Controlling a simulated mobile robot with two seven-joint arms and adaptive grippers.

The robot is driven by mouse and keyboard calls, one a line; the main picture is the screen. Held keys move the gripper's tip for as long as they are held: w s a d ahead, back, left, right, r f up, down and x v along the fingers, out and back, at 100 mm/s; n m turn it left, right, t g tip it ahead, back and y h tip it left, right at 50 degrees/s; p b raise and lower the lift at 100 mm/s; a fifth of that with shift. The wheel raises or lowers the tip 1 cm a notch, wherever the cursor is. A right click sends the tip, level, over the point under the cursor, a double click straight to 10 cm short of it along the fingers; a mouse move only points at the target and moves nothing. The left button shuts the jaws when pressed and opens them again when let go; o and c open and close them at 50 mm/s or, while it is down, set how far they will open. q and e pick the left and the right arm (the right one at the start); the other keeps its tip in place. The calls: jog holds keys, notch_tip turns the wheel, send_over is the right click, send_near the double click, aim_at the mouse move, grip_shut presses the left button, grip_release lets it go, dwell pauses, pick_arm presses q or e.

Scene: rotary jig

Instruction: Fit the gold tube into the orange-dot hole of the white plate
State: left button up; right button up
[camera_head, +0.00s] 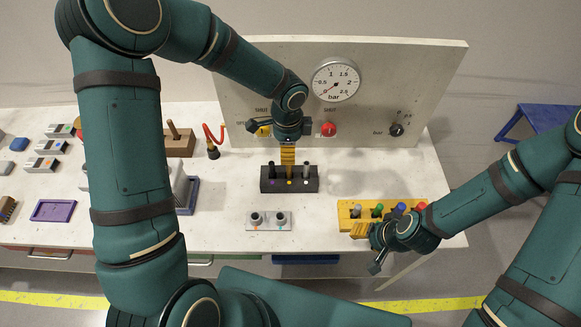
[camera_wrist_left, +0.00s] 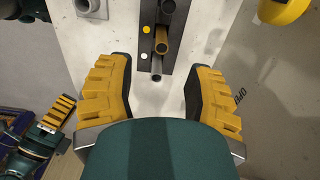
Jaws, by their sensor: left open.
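The gold tube (camera_wrist_left: 161,41) stands in a black rack (camera_head: 266,186), between a dark tube (camera_wrist_left: 167,8) and a grey tube (camera_wrist_left: 156,70).
A yellow block (camera_head: 345,213) with several coloured knobs stands at the right of the table. A grey panel (camera_head: 420,75) with a gauge (camera_head: 336,80) rises behind the rack. A purple tray (camera_head: 53,211) lies at the left. The table between plate and yellow block is clear.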

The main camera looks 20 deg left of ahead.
aim_at(289, 172)
pick_arm(q)
jog(key=f, duration=1.2)
jog(key=shift+w+d, duration=0.1)
jog(key=shift+w, duration=0.1)
jog(key=shift+r, duration=0.1)
grip_shut()
